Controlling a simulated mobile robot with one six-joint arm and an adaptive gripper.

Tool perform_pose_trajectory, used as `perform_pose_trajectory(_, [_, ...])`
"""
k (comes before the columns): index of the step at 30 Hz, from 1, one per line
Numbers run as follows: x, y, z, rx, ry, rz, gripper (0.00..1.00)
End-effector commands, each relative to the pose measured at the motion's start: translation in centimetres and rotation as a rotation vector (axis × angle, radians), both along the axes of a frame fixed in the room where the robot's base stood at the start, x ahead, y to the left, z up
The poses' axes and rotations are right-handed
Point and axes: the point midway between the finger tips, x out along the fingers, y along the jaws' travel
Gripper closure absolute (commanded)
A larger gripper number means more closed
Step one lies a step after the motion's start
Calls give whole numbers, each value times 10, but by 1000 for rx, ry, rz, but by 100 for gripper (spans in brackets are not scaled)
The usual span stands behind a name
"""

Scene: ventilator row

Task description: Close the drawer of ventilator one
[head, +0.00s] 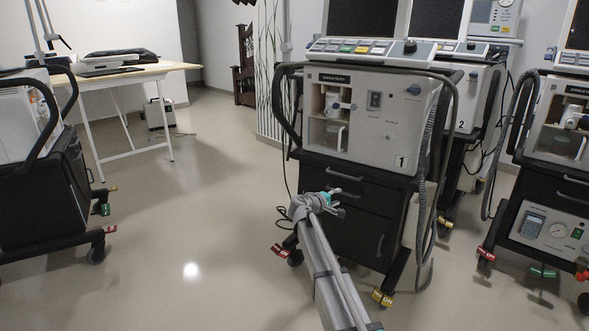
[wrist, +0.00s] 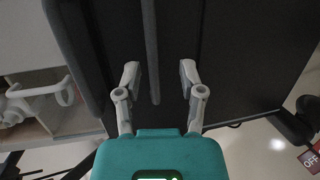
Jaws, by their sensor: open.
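Ventilator one (head: 372,122), labelled "1", stands in the middle of the head view on a black cart with drawer fronts (head: 375,192). My gripper (head: 335,200) is in front of the cart's upper drawers. In the wrist view my gripper (wrist: 160,78) is open, its two fingers pointing at the black front. A long dark bar, which looks like a drawer handle (wrist: 151,45), lies between the fingers in that view. I cannot tell whether the fingers touch it. How far the drawer stands out is hard to tell, as my arm hides part of the cart.
Ventilator two (head: 462,95) stands behind at the right, and another ventilator (head: 560,125) is at the right edge. A further cart (head: 45,190) is at the left, and a table (head: 130,70) stands behind it. The floor (head: 190,225) between is clear.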

Motion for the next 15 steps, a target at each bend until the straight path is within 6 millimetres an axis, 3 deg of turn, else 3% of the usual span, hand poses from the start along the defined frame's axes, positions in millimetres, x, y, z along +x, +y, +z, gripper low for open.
perform_pose_trajectory(15, [-56,48,15,0,0,3,49])
